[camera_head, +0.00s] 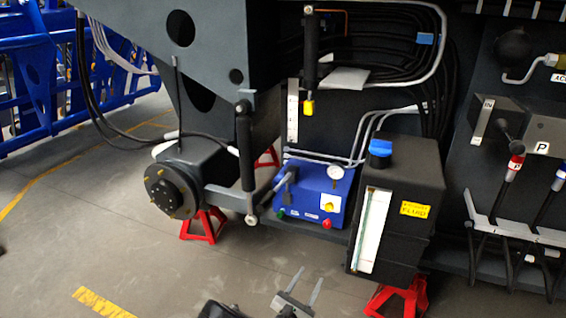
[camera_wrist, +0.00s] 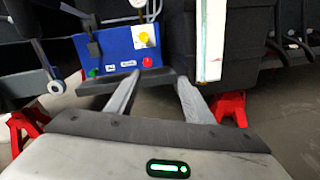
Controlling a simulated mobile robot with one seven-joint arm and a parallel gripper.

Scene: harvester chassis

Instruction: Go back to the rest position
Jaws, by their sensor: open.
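My gripper (camera_head: 305,288) is at the bottom centre of the head view, low over the floor and in front of the machine. Its two grey fingers are spread apart. In the wrist view the open fingers (camera_wrist: 158,92) point toward a blue box with nothing between them. The blue box (camera_head: 307,196) carries a yellow knob, a red button, a green button and a round gauge; it also shows in the wrist view (camera_wrist: 112,52). My gripper looks clear of it.
Right of the blue box is a black fluid tank (camera_head: 412,185) with a blue cap (camera_head: 380,148). Red stands (camera_head: 204,226) support the chassis. Levers (camera_head: 512,165) stand at the far right. A blue frame (camera_head: 60,75) is at the left. Grey floor (camera_head: 90,235) is open at front left.

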